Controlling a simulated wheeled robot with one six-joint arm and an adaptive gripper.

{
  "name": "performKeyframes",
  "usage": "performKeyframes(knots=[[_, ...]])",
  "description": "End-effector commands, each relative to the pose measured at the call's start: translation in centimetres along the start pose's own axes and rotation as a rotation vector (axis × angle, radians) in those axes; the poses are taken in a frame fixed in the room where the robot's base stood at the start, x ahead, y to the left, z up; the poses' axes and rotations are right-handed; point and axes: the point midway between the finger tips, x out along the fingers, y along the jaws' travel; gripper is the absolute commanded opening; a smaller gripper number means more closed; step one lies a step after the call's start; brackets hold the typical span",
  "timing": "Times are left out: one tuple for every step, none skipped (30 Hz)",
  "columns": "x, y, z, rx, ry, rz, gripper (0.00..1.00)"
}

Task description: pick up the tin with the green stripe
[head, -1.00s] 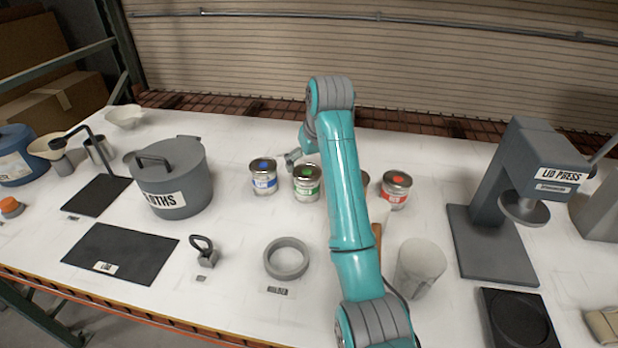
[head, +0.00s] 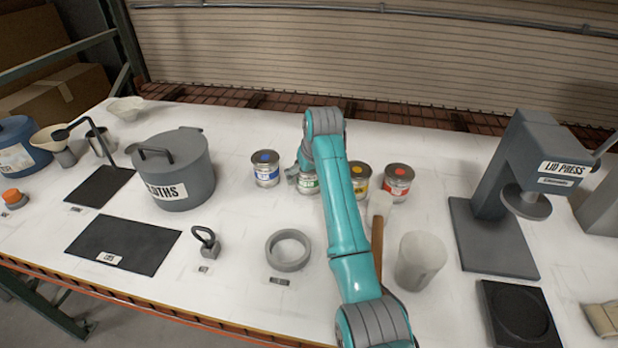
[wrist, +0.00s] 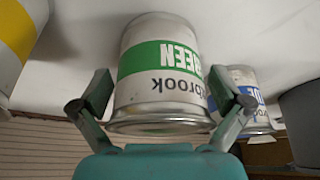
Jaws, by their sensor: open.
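The tin with the green stripe (wrist: 160,70) fills the middle of the wrist view, its label reading "GREEN" upside down. In the head view the green-striped tin (head: 309,184) stands on the white table, partly hidden by my arm. My gripper (wrist: 160,100) is open, with one finger on either side of the tin. I cannot tell whether the fingers touch it. In the head view my gripper (head: 293,172) is a small grey shape at the tin's left, mostly hidden.
A blue-striped tin (head: 265,168) stands to the left, and yellow (head: 360,180) and red (head: 397,183) tins to the right. A mallet (head: 378,225), a cup (head: 420,260) and a grey ring (head: 288,250) are nearer. A lid press (head: 520,190) stands far right.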

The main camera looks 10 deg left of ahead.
Motion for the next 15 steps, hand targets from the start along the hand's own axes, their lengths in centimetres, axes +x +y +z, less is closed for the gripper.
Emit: performKeyframes(knots=[[0.01,-0.01,-0.01,0.0,0.0,0.0,1.0],[0.0,-0.01,-0.01,0.0,0.0,0.0,1.0],[-0.01,-0.01,-0.01,0.0,0.0,0.0,1.0],[-0.01,-0.01,-0.01,0.0,0.0,0.0,1.0],[-0.01,-0.01,0.0,0.0,0.0,0.0,0.97],[-0.02,-0.01,0.0,0.0,0.0,0.0,0.88],[-0.02,-0.01,0.0,0.0,0.0,0.0,0.8],[-0.02,-0.01,0.0,0.0,0.0,0.0,0.72],[-0.02,-0.01,0.0,0.0,0.0,0.0,0.62],[-0.01,-0.01,0.01,0.0,0.0,0.0,0.55],[0.0,-0.02,0.02,0.0,0.0,0.0,0.47],[0.03,-0.02,0.04,0.0,-0.001,0.0,0.39],[0.04,-0.02,0.05,0.0,-0.001,0.0,0.38],[0.06,-0.02,0.07,0.0,-0.002,0.0,0.38],[0.09,-0.02,0.09,0.0,-0.002,0.0,0.37]])
